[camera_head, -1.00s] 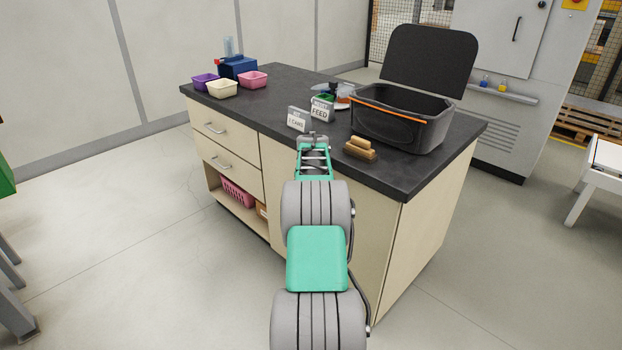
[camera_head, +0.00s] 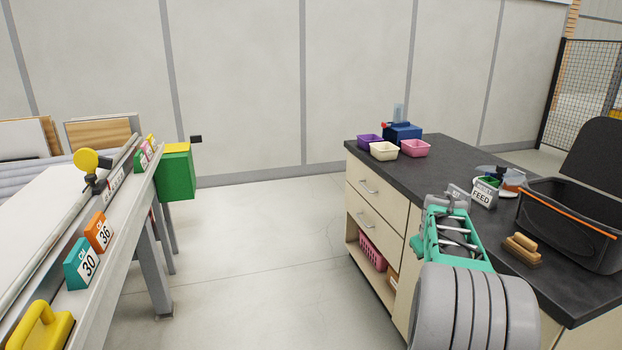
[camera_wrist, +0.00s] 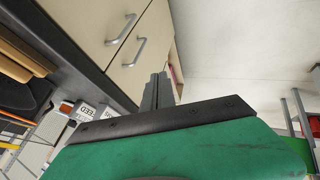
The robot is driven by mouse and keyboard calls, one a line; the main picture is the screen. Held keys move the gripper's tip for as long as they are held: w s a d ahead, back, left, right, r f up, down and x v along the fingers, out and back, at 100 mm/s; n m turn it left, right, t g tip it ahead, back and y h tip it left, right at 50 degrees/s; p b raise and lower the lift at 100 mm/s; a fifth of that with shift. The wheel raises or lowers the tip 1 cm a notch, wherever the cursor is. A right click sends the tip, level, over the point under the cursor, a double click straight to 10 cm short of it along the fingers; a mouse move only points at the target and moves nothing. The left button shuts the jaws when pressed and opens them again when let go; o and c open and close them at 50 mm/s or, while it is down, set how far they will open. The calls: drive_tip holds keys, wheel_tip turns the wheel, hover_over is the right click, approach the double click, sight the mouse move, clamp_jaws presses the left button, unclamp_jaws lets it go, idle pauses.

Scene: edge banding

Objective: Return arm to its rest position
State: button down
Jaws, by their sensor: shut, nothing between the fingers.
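My gripper (camera_head: 447,201) is in front of the dark-topped workbench in the head view, with my green and grey arm reaching in from the bottom right. In the wrist view its fingers (camera_wrist: 158,92) are closed together with nothing between them. They point past the bench drawers (camera_wrist: 134,30), apart from them as far as I can tell. In the head view the fingertips are small and overlap the bench edge near the sign cards.
The workbench (camera_head: 436,143) holds bins, a FEED card (camera_head: 484,195), a wooden brush (camera_head: 522,248) and a black crate (camera_head: 570,225). A machine rail with numbered blocks (camera_head: 81,263) and a green box (camera_head: 175,175) stands at left. The floor between (camera_head: 255,260) is clear.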

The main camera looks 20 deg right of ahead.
drive_tip(key=a+r+y+p, duration=0.2)
drive_tip(key=a+r+p, duration=0.45)
drive_tip(key=a, duration=0.85)
drive_tip(key=s+a+r+y+p, duration=0.1)
drive_tip(key=s+a+r+p, duration=0.1)
drive_tip(key=s+a, duration=0.4)
drive_tip(key=s+a+r+g+y+p, duration=0.1)
drive_tip(key=s+a, duration=0.4)
drive_tip(key=a, duration=0.6)
drive_tip(key=s+a+r+n+p, duration=0.1)
drive_tip(key=s+a+r+p, duration=0.2)
drive_tip(key=a, duration=0.6)
drive_tip(key=s+p, duration=0.2)
drive_tip(key=s, duration=0.1)
drive_tip(key=shift+s+a+g+y+p, duration=0.3)
drive_tip(key=shift+s+g+y, duration=0.05)
drive_tip(key=shift+g+y, duration=0.05)
